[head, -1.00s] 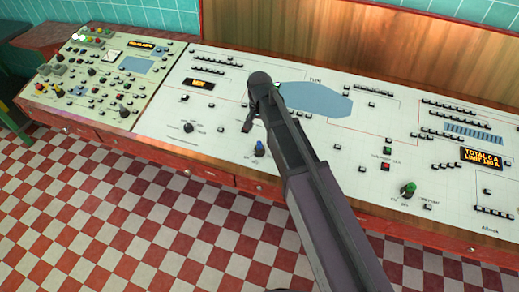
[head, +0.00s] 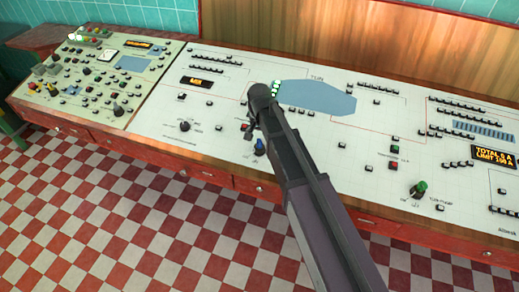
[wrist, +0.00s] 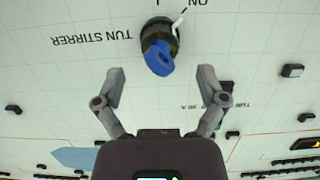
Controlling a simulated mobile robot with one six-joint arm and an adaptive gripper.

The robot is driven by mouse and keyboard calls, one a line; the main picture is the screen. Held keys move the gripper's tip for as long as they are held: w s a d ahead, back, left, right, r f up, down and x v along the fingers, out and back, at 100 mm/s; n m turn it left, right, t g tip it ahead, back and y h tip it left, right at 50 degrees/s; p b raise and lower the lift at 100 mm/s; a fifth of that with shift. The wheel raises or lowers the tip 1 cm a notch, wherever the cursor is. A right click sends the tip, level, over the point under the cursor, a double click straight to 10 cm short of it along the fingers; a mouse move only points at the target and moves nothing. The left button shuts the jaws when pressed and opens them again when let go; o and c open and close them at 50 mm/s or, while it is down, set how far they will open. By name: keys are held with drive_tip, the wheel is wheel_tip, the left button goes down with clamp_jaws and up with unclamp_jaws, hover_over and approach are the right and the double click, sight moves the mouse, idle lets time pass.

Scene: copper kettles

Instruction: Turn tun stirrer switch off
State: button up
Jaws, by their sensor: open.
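The tun stirrer switch is a blue rotary knob on a dark round base (wrist: 158,46), beside the label TUN STIRRER in the wrist view. A white pointer line and the word ON show at its upper right. In the head view the blue knob (head: 260,147) stands on the white panel, close beside my arm. My gripper (wrist: 161,80) is open and empty, with its two fingers spread either side below the knob in the wrist view. I see no contact with the knob. In the head view my gripper is mostly hidden by my arm.
The white control panel (head: 330,130) carries several small buttons, a green knob (head: 419,188) at the right and a dark knob (head: 184,126) at the left. A beige panel (head: 70,90) stands further left. The checkered floor in front is clear.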

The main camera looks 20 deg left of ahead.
sight(260, 145)
drive_tip(key=shift+f+b, duration=1.8)
drive_tip(key=shift+f, duration=0.3)
